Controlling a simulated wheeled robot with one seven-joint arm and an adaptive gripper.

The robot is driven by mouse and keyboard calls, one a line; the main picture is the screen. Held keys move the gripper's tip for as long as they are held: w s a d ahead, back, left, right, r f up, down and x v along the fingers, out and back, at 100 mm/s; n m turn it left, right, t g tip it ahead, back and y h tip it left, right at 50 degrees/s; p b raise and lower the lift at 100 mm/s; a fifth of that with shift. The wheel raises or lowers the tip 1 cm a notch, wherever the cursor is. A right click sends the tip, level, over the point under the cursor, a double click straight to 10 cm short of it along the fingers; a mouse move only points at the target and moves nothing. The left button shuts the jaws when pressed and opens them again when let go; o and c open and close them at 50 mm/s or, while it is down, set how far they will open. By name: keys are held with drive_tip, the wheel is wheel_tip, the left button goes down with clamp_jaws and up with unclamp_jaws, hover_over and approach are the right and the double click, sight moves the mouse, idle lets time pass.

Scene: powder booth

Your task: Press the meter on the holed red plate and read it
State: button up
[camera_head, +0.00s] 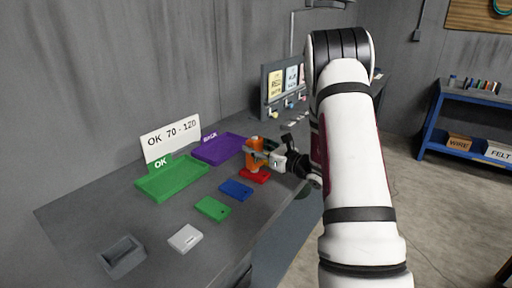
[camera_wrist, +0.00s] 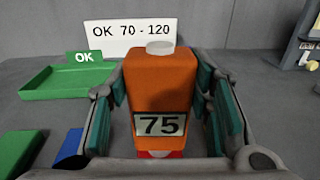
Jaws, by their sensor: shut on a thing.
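An orange meter (camera_wrist: 160,82) stands upright between the teal finger pads of my gripper (camera_wrist: 165,110), which is shut on it. Its display (camera_wrist: 160,124) reads 75 in the wrist view. In the head view the meter (camera_head: 255,150) is on or just over the red plate (camera_head: 255,176); I cannot tell whether they touch. My gripper (camera_head: 264,154) reaches it from the right. Only a bit of the red plate (camera_wrist: 160,154) shows under the meter in the wrist view, and its hole is hidden. A sign (camera_head: 171,139) reads OK 70 - 120.
A green OK tray (camera_head: 172,180) and a purple tray (camera_head: 219,149) lie near the wall. Blue (camera_head: 235,190), green (camera_head: 213,208) and white (camera_head: 185,238) plates lie along the bench's front. A grey open holder (camera_head: 122,257) sits at the near left. A panel (camera_head: 284,85) stands behind.

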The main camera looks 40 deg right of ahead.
sight(257, 138)
drive_tip(key=shift+f+b, duration=0.45)
drive_tip(key=shift+f, duration=0.1)
idle(2.2)
drive_tip(key=shift+r+p, duration=1.1)
drive_tip(key=shift+r, duration=2.15)
